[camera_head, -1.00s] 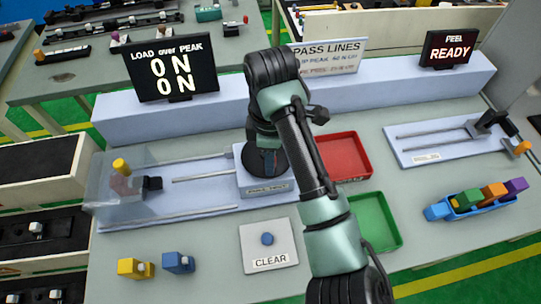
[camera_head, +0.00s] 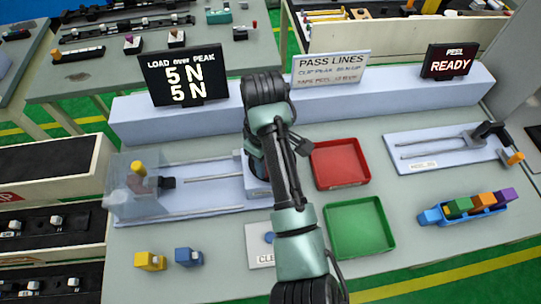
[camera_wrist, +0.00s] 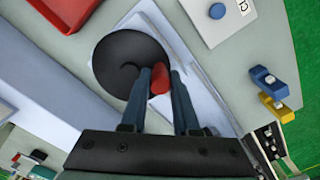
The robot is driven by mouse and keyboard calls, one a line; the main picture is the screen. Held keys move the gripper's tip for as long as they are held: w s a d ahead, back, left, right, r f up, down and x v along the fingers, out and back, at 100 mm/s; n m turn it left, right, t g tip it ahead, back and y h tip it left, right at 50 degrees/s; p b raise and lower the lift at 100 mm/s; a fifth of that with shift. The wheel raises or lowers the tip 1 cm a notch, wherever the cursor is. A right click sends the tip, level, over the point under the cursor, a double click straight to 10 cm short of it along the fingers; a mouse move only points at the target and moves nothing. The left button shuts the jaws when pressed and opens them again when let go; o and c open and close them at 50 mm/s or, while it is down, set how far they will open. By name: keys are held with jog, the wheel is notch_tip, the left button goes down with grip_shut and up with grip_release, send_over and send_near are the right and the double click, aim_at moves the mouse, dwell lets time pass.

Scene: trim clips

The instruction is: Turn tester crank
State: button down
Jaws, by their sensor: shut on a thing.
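The tester crank shows in the wrist view as a dark round disc (camera_wrist: 113,62) with a red knob (camera_wrist: 160,84). My gripper (camera_wrist: 161,74) is shut on the red knob, one finger on each side. In the head view my arm hides the crank and the gripper. The tester (camera_head: 218,197) is a pale base with rails, its left end under a clear guard. A yellow-topped part (camera_head: 138,170) shows inside the guard. The load and peak display (camera_head: 184,75) reads 5 N on both lines.
A red tray (camera_head: 340,163) and a green tray (camera_head: 358,228) lie right of my arm. A CLEAR plate (camera_head: 258,240) is partly covered by my arm. Yellow (camera_head: 150,261) and blue (camera_head: 188,257) clips lie front left. A peel rig (camera_head: 440,152) and a blue clip rack (camera_head: 432,216) stand right.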

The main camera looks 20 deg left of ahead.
jog(key=m+p, duration=0.1)
jog(key=a+m+p, duration=0.1)
jog(key=m, duration=0.1)
jog(key=shift+a+r+m+p, duration=0.2)
jog(key=shift+a+m+p, duration=0.1)
jog(key=shift+m+p, duration=0.1)
jog(key=m+p, duration=0.1)
jog(key=a+m, duration=0.1)
jog(key=m, duration=0.1)
jog(key=shift+w+a+m+p, duration=0.1)
jog(key=shift+w+m+p, duration=0.2)
jog(key=shift+p, duration=0.05)
jog(key=m, duration=0.2)
jog(key=shift+w+a+f+m+p, duration=0.15)
jog(key=shift+w+a+m+p, duration=0.15)
jog(key=shift+a, duration=0.1)
jog(key=shift+w+a+m, duration=0.2)
jog(key=shift+w+m, duration=0.15)
jog(key=shift+m, duration=0.6)
jog(key=shift+w+a+m, duration=0.2)
jog(key=shift+w+m, duration=0.1)
jog(key=shift+m, duration=0.65)
jog(key=shift+w, duration=0.1)
jog(key=c, duration=0.7)
grip_release()
jog(key=shift+o, duration=0.2)
